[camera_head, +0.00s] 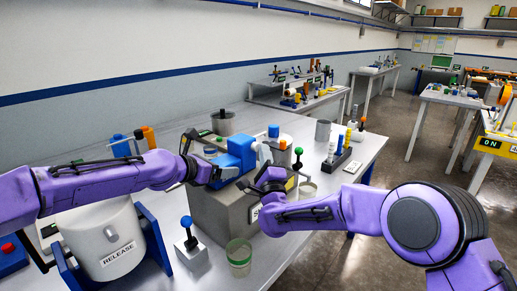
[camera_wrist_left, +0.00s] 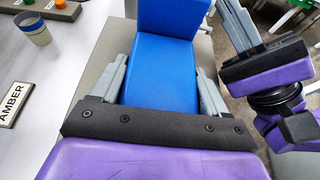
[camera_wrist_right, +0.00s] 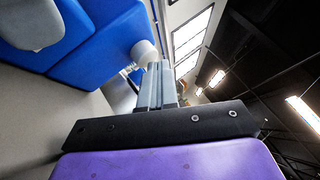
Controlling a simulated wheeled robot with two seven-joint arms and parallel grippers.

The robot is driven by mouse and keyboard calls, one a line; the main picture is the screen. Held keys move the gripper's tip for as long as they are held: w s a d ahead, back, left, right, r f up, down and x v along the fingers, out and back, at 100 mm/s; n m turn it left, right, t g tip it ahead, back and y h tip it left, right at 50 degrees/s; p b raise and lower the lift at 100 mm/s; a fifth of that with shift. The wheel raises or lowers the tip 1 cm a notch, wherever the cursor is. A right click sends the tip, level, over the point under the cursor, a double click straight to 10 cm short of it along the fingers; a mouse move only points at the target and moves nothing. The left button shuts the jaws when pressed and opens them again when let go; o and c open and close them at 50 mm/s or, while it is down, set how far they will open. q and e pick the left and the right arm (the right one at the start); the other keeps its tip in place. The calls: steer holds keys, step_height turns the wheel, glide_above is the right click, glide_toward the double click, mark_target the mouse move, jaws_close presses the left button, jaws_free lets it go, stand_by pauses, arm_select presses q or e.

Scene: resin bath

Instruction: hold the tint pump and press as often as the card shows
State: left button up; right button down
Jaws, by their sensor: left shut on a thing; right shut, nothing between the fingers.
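The blue tint pump (camera_head: 240,150) stands on a grey block (camera_head: 212,212) near the middle of the table. My left gripper (camera_head: 220,173) is shut on its blue body, with a finger on either side in the left wrist view (camera_wrist_left: 160,75). My right gripper (camera_head: 264,160) is shut and empty, just right of the pump. In the right wrist view its closed fingertips (camera_wrist_right: 157,68) are close beside a whitish cylindrical part (camera_wrist_right: 143,50) of the pump; contact cannot be told. A small pale card (camera_head: 352,167) lies on the table at right; its marks are unreadable.
A white vessel marked RELEASE (camera_head: 100,240) stands at left front. A blue-knobbed lever (camera_head: 188,240) and a green-rimmed cup (camera_head: 238,255) are in front of the block. A dark rack (camera_head: 337,160) with several coloured items stands right. An AMBER label (camera_wrist_left: 12,105) lies left.

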steer(key=shift+w+a, duration=0.2)
stand_by(0.3)
stand_by(0.3)
steer(key=shift+s+d, duration=0.7)
steer(key=shift+d, duration=0.1)
steer(key=shift+s+d, duration=1.7)
steer(key=shift+d, duration=0.1)
steer(key=shift+w+a, duration=1.6)
steer(key=shift+a, duration=0.1)
